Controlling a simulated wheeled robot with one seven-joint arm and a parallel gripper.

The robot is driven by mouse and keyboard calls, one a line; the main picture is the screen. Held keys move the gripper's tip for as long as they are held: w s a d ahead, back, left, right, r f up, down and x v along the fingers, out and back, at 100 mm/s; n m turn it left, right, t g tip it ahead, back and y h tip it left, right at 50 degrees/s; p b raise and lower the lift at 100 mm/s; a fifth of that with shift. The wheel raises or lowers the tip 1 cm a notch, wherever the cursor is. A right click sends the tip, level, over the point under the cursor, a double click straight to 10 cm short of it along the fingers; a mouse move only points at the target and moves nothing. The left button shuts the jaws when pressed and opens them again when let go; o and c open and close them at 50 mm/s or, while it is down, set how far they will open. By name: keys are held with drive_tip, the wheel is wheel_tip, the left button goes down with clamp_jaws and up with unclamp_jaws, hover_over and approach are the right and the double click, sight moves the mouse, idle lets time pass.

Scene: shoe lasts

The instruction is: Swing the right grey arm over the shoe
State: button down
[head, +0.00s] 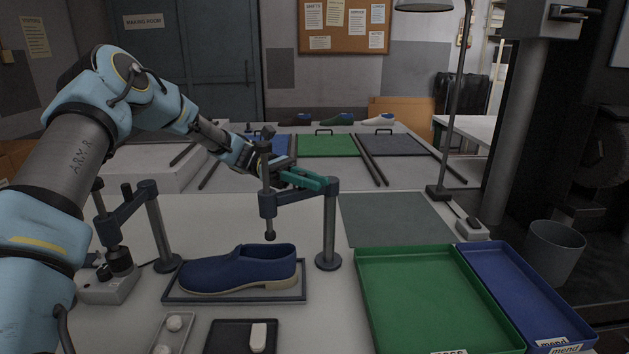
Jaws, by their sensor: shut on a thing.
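The right grey arm (298,197) stands on a round-footed post at the right of the shoe. It reaches left, and its upright rod (269,220) appears above the opening of the blue shoe (230,271), with the tip apart from or barely clear of it. The shoe lies on a grey-rimmed tray (235,298), toe to the left. My gripper (287,173) is shut on the right grey arm near the rod's upper part. A teal piece lies along that spot, and the exact contact of the fingers is hard to make out.
A left grey arm (128,211) stands over a small device (112,277) at the left. A green tray (427,299) and blue tray (520,290) fill the right front. Small trays lie in front of the shoe. A lamp (455,110) stands at the right. The grey mat (395,217) is bare.

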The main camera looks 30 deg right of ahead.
drive_tip(key=c, duration=0.8)
unclamp_jaws()
drive_tip(key=shift+o, duration=0.2)
drive_tip(key=b+v, duration=0.4)
drive_tip(key=v, duration=0.7)
drive_tip(key=shift+d+r, duration=0.1)
drive_tip(key=shift+d, duration=0.05)
